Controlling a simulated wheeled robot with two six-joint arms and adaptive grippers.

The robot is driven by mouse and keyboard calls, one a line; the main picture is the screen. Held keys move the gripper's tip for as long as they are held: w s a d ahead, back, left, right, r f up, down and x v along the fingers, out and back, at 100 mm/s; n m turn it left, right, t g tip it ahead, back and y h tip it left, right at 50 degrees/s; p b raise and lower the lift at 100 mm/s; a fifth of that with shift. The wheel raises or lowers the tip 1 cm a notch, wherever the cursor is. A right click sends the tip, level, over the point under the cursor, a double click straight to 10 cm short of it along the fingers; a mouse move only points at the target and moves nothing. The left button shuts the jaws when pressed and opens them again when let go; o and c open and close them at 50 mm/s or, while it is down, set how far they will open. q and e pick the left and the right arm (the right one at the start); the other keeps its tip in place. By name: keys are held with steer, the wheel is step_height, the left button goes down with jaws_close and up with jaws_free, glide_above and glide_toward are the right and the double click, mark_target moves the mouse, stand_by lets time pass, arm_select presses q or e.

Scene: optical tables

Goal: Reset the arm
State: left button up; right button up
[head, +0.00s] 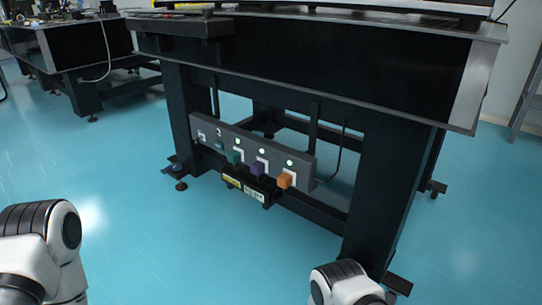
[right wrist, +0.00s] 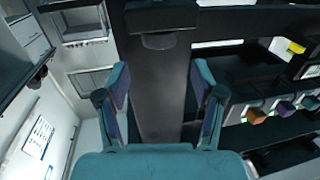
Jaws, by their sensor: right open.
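My right gripper (right wrist: 160,105) shows in the right wrist view. Its two teal fingers are spread apart with nothing between them. A black table leg stands beyond the fingers; whether they touch it cannot be told, but no contact shows. In the head view my right arm (head: 345,285) shows only as a white and black link at the bottom edge. My left arm (head: 40,240) shows as a white link at the lower left. Neither gripper is visible in the head view, and the left gripper is not seen at all.
A black optical table (head: 330,60) stands ahead on thick legs. A grey panel (head: 215,137) with teal, purple and orange blocks is mounted low beneath it; it also shows at the right in the right wrist view. Another table (head: 75,50) stands far left. The blue floor is clear.

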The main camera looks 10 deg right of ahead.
steer(key=w+d+r+n+y+p, duration=0.1)
steer(key=w+d+r+p, duration=0.15)
steer(key=r, duration=0.55)
steer(key=w+d+r+y+p, duration=0.15)
steer(key=r+p, duration=0.25)
steer(key=r, duration=0.4)
steer(key=s+a+f+n+g+y+p, duration=0.1)
steer(key=s+a+n+g+y+p, duration=0.35)
steer(key=s, duration=1.25)
steer(key=s+a+n+g+y, duration=0.2)
steer(key=s+a+g+y, duration=0.35)
steer(key=s+g, duration=0.75)
step_height(320, 180, up, 36)
steer(key=s+t+p, duration=0.2)
steer(key=t+p, duration=0.1)
steer(key=p, duration=3.3)
steer(key=shift+s+a+r+t+h, duration=0.15)
steer(key=shift+s+a+t+h, duration=0.1)
steer(key=shift+a+t+h, duration=0.15)
steer(key=shift+d, duration=0.15)
